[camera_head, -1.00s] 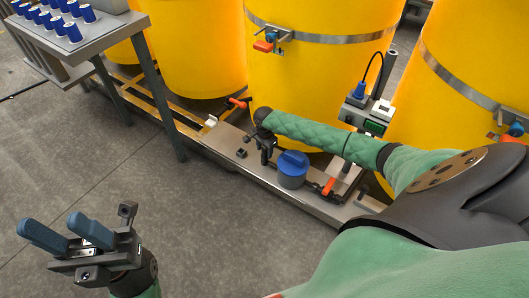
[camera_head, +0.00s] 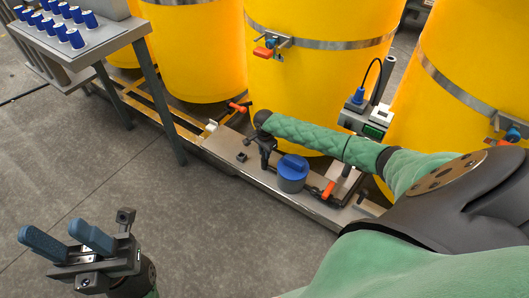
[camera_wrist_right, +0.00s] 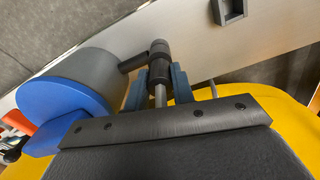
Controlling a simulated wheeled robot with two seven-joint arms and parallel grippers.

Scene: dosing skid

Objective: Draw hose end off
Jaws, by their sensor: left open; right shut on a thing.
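My right gripper (camera_head: 266,160) reaches down at the steel skid ledge, beside a grey pot with a blue cap (camera_head: 292,172). In the right wrist view, its two blue-grey fingers (camera_wrist_right: 158,88) are shut on a dark fitting with a bright metal stem (camera_wrist_right: 160,72), which looks like the hose end. A dark side stub of the fitting points toward the pot (camera_wrist_right: 85,85). I cannot tell whether the fitting is still seated, as its lower end is hidden. My left gripper (camera_head: 70,240) is open and empty above the floor at lower left.
Large yellow tanks (camera_head: 315,80) with metal bands stand close behind the ledge (camera_head: 225,150). Orange-handled valves (camera_head: 238,107) and a small instrument box (camera_head: 365,120) are near. The floor at left is clear.

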